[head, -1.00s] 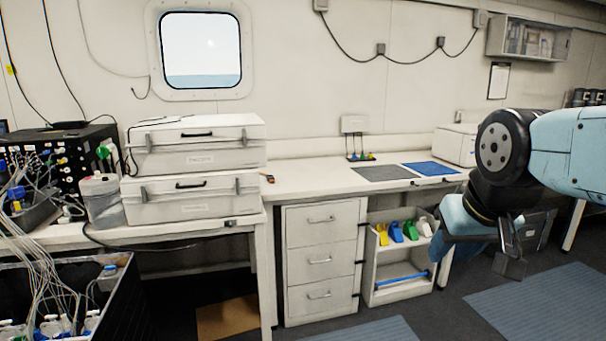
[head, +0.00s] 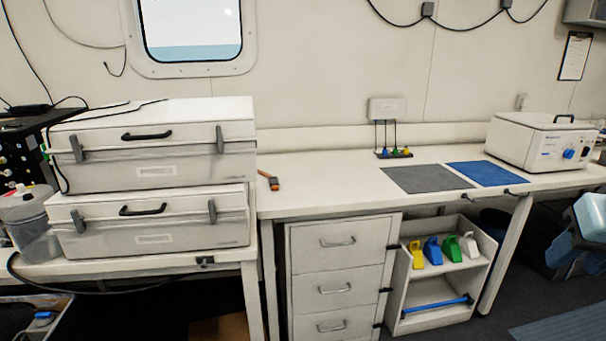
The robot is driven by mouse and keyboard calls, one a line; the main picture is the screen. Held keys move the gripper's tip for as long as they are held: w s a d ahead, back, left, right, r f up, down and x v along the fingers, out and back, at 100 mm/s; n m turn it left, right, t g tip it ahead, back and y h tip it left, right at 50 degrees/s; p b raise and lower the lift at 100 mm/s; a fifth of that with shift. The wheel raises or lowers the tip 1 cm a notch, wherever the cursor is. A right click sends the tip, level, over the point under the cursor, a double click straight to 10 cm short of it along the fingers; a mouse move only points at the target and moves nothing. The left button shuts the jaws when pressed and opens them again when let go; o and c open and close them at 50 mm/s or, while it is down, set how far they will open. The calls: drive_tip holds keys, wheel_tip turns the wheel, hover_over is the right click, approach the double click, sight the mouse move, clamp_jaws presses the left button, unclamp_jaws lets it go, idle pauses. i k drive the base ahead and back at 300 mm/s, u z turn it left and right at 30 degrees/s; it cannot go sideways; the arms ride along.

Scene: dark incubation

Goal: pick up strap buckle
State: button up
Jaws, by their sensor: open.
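A small orange and dark item (head: 269,180) lies on the white worktop, just right of the stacked cases; it looks like the strap buckle, but it is too small to be sure. Nothing touches it. My gripper's fingertips are outside the picture.
Two stacked white cases (head: 152,173) stand left of the item. Grey (head: 427,179) and blue (head: 493,173) mats and a white box device (head: 541,143) lie to the right. Drawers (head: 336,270) and an open shelf (head: 440,285) are under the worktop. The worktop between item and grey mat is clear.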

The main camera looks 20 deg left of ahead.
sight(274, 180)
drive_tip(key=u, duration=0.25)
drive_tip(key=i, duration=1.15)
drive_tip(key=u, duration=0.9)
drive_tip(key=i, duration=0.55)
drive_tip(key=u, duration=0.3)
drive_tip(key=k, duration=0.75)
drive_tip(key=u, duration=0.2)
drive_tip(key=i, duration=0.8)
drive_tip(key=z, duration=0.1)
